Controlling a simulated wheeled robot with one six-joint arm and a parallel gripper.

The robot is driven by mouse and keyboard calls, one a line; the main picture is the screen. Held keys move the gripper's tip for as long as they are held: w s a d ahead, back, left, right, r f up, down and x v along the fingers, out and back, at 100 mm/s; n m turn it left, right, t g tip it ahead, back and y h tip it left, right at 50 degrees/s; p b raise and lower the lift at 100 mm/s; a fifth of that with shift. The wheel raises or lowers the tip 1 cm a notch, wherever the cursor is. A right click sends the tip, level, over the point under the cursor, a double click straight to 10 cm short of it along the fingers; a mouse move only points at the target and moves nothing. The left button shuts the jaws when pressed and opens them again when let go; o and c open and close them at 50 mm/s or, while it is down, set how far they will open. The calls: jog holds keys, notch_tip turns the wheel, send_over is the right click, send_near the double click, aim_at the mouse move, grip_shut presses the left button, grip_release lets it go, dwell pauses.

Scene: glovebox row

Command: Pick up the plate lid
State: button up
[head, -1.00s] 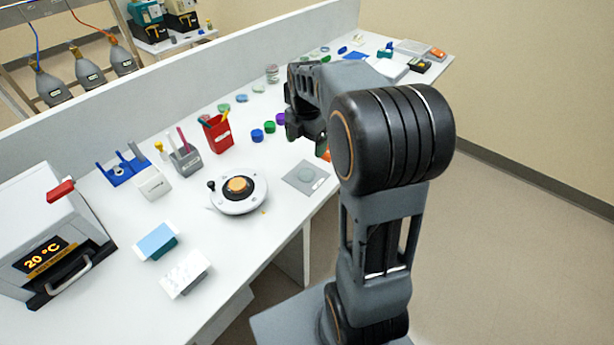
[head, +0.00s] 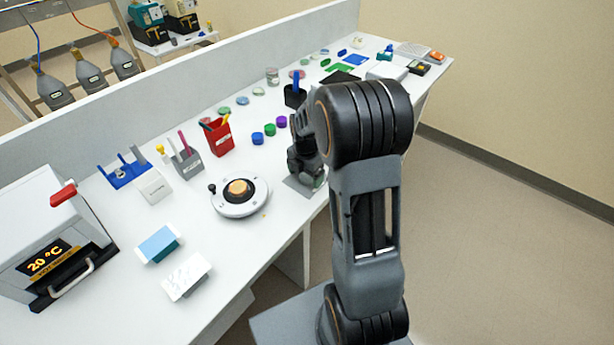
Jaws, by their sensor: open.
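My gripper (head: 305,172) is low over a grey square pad (head: 294,185) near the bench's front edge, pointing down. It hides most of the pad, and the pale round disc seen on the pad a second ago cannot be made out. This disc may be the plate lid; I cannot tell for sure. The jaws are open, and whether they touch anything is hidden. To the left, a white round turntable (head: 226,207) carries a tan disc (head: 240,188).
A red pen cup (head: 219,138) and small blue, green and purple caps (head: 269,129) stand behind and left of my gripper. Several flat round dishes (head: 242,100) lie along the back. A 20 °C incubator (head: 60,245) stands at far left.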

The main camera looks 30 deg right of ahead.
jog(key=shift+f, duration=0.2)
jog(key=shift+c, duration=0.3)
jog(key=c, duration=0.9)
jog(key=shift+r, duration=0.15)
jog(key=shift+c, duration=0.2)
